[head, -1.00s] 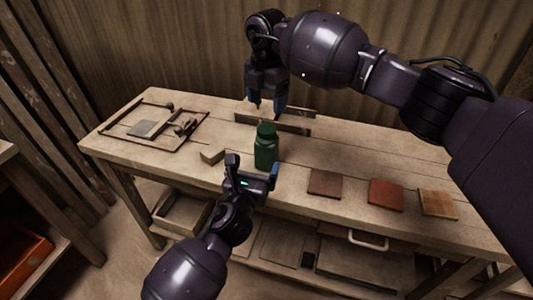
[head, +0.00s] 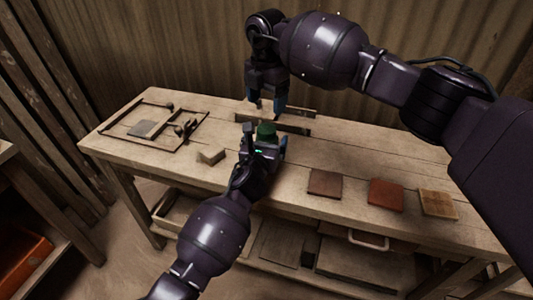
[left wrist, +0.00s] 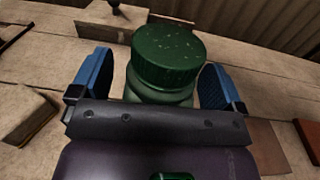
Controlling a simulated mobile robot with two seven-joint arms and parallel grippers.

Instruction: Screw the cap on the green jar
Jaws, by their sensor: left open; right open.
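The green jar (head: 265,129) stands upright on the wooden workbench, and mostly its top shows in the head view. In the left wrist view its dark green ribbed cap (left wrist: 168,55) sits on top of the paler green jar body (left wrist: 160,97). I cannot tell how tight the cap is. My left gripper (head: 265,137) is open, with its blue-padded fingers (left wrist: 158,85) on either side of the jar body below the cap, with gaps visible. My right gripper (head: 268,104) is open and empty, pointing down above the bench just behind the jar.
A small wooden block (head: 210,156) lies left of the jar. A frame with tools (head: 150,128) lies at the bench's left end. A dark tile (head: 325,183), a red tile (head: 386,195) and a light tile (head: 438,204) lie at right. A low wooden piece (head: 294,127) stands behind.

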